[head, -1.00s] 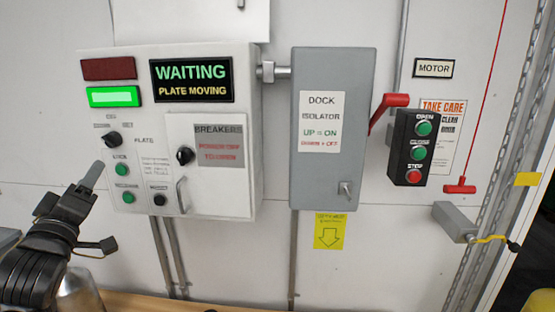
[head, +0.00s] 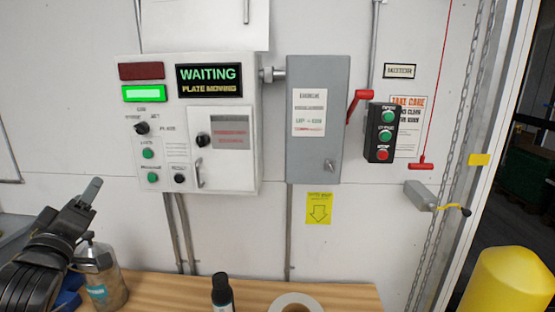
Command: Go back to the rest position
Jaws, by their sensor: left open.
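My left gripper (head: 83,203) is at the lower left of the head view, in front of the wall and left of the control box. It is open and touches no control; its fingers point up and to the right. The white control box (head: 228,96) hangs on the wall, its display (head: 209,80) reading WAITING, PLATE MOVING. Its green lamp (head: 144,93) is lit and its red lamp (head: 141,71) is dark. The breaker door (head: 222,168) is closed. My right gripper is not in view.
A grey dock isolator (head: 317,160) with a red lever (head: 357,101) and a push-button station (head: 382,132) are right of the box. A wooden bench (head: 180,288) below holds a metal bottle (head: 101,272), a dark bottle (head: 222,292) and a tape roll (head: 296,302). A yellow post (head: 508,282) stands lower right.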

